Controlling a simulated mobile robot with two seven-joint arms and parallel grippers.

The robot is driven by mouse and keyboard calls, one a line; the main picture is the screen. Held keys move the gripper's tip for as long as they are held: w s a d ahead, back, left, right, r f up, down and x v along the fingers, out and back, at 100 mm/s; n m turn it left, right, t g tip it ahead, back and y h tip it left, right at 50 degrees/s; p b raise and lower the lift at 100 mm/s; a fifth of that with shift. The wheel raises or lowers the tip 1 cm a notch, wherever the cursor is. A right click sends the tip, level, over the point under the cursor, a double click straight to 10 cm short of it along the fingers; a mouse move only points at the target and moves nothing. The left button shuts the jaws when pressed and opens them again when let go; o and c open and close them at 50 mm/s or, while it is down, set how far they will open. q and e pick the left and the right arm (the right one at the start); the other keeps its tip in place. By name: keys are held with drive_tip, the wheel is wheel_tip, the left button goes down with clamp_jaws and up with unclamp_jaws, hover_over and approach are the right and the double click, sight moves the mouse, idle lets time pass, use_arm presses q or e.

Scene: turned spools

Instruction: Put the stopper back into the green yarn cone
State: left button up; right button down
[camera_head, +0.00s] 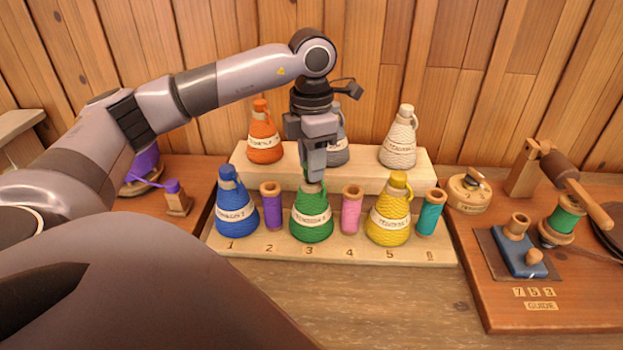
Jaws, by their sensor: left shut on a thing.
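The green yarn cone (311,219) stands upright with a white label on the lower step of the wooden rack, above the number 3. My left gripper (314,176) points straight down directly over its neck. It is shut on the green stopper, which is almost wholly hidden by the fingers. The fingertips come right to the top of the cone. I cannot tell whether the stopper sits in the neck or just above it. My right gripper is not in view.
Blue (234,209) and yellow (389,214) cones, with purple (271,207), pink (351,211) and teal (429,214) spools, share the lower step. Orange (263,138), grey (338,150) and white (399,143) cones stand behind. A winding board (560,310) is at right. Bare table lies in front.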

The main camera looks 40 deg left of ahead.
use_arm(q)
drive_tip(key=shift+f+b, duration=0.3)
drive_tip(key=shift+f, duration=0.3)
drive_tip(key=o, duration=1.5)
wheel_tip(320, 180, up, 9)
drive_tip(key=p, duration=0.7)
drive_tip(key=shift+r+p, duration=0.1)
drive_tip(key=shift+p, duration=0.2)
